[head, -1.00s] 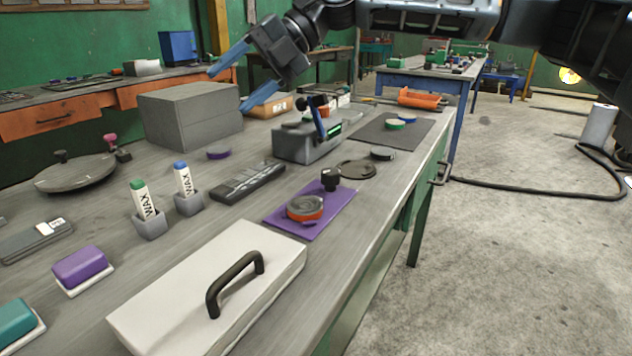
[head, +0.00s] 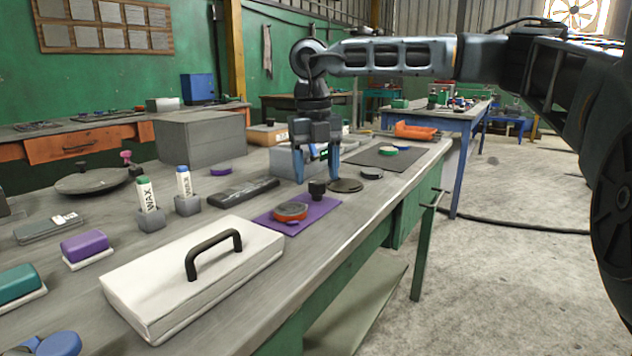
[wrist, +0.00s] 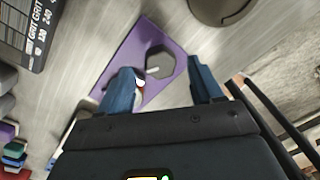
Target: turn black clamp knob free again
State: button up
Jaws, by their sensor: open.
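The black clamp knob (head: 317,189) stands at the far right corner of a purple mat (head: 262,222), beside a red-rimmed grey disc (head: 291,211). In the wrist view the knob (wrist: 160,64) is a dark many-sided head with a pale line on it. My gripper (head: 316,177) points down just above the knob, its blue fingers apart. In the wrist view the gripper (wrist: 161,72) has one finger on each side of the knob, with space between. I cannot tell how far the fingertips are above it. The left finger hides most of the disc there.
A dark round lid (head: 345,185) lies just right of the knob, and a grey box-shaped device (head: 287,160) stands behind the gripper. A white case with a black handle (head: 195,275) lies in front. The bench's edge is close on the right.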

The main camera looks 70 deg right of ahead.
jog(key=shift+f, duration=1.05)
jog(key=c, duration=1.1)
